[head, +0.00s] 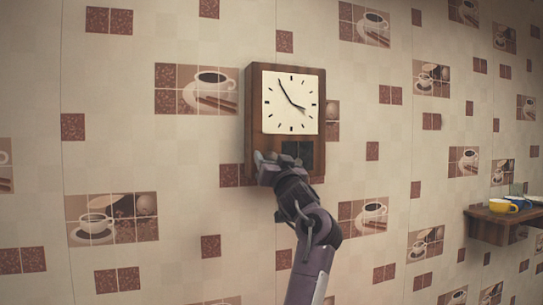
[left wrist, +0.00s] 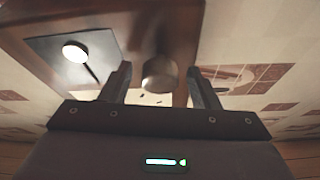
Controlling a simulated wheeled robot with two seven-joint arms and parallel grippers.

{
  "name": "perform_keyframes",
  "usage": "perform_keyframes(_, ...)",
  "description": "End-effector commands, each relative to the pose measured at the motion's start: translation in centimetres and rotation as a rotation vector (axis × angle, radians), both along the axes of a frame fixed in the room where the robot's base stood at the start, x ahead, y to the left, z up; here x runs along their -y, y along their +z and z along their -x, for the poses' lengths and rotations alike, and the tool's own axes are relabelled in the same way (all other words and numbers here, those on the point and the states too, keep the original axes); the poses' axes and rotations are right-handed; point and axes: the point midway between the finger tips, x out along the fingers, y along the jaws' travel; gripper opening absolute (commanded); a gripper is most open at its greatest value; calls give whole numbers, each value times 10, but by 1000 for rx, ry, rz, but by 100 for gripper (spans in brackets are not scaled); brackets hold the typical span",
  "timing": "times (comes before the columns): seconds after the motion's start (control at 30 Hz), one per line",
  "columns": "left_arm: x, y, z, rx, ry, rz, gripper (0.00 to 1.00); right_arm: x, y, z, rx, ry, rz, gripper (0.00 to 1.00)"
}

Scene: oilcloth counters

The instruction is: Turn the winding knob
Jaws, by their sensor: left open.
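A wall clock (head: 285,133) in a dark wooden case hangs on the wall, with a white square face (head: 293,102) and black hands. My left gripper (head: 267,160) is at the lower left of the case in the head view. In the left wrist view the winding knob (left wrist: 160,73), a round metallic cylinder, stands between the two open fingers of my left gripper (left wrist: 162,88), apart from both. A dark panel with a round white pendulum bob (left wrist: 75,51) shows on the case there. The knob is hidden in the head view. My right gripper is not in view.
A wooden wall shelf (head: 492,225) at the far right holds a yellow cup (head: 503,206) and a blue item beside it. The patterned wall around the clock is flat and clear of other objects.

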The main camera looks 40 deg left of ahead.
Motion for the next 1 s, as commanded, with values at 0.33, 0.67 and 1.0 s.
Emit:
perform_keyframes(0.33,-3,1,-2,0,0,1,51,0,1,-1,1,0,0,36)
perform_keyframes(0.67,-3,1,-2,0,0,1,11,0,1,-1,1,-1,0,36)
perform_keyframes(1.0,-3,2,-1,-56,0,-30,11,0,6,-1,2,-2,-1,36)
